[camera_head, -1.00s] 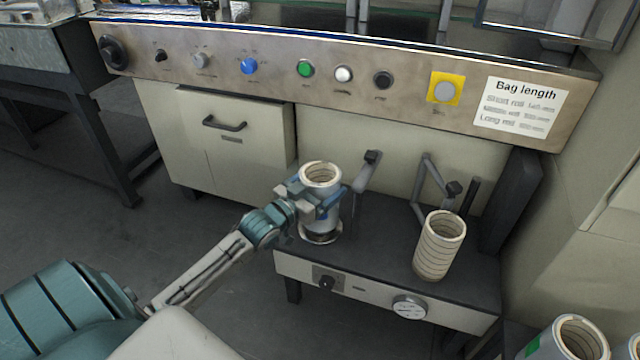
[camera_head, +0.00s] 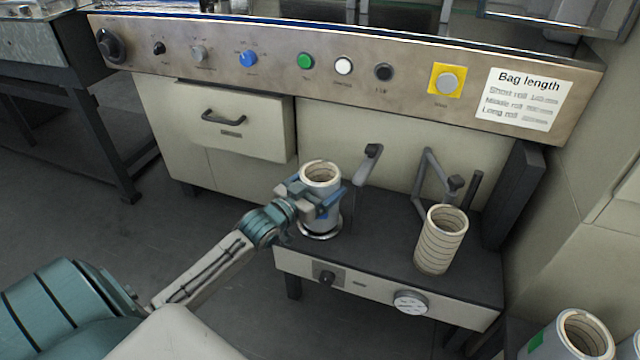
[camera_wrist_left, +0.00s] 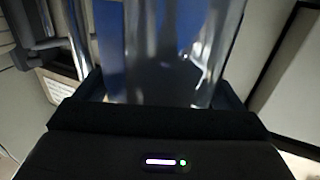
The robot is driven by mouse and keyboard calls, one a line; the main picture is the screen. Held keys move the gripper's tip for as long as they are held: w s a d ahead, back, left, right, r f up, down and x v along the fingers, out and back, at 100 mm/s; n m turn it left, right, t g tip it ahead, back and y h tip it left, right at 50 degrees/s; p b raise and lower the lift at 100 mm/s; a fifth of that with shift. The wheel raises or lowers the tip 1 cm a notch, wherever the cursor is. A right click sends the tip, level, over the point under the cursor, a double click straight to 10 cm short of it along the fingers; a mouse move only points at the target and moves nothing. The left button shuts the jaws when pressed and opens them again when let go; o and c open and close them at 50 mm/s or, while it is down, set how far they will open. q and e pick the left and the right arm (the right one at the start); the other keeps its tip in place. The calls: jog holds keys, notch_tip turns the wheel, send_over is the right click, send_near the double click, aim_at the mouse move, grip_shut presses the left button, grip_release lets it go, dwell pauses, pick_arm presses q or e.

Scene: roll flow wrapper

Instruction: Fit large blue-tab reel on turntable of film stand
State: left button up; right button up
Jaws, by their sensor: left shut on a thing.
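The large blue-tab reel (camera_head: 321,173) is a pale upright cylinder with an open cream core at its top and a blue patch on its side. My left gripper (camera_head: 322,198) is shut around its side. The reel stands over the round metal turntable (camera_head: 320,234) at the left end of the film stand (camera_head: 385,245); I cannot tell if its bottom touches. In the left wrist view the reel (camera_wrist_left: 175,55) fills the space between the fingers, shiny and blurred, with blue showing. My right gripper is not in view.
A cream ribbed roll (camera_head: 441,240) stands on the right of the film stand. Bent grey arms (camera_head: 368,165) rise behind the reel. A green-tab reel (camera_head: 570,340) is at the lower right. The control panel (camera_head: 320,75) runs behind.

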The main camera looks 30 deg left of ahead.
pick_arm(q)
jog(key=shift+f, duration=0.35)
jog(key=o, duration=1)
jog(key=shift+o, duration=0.2)
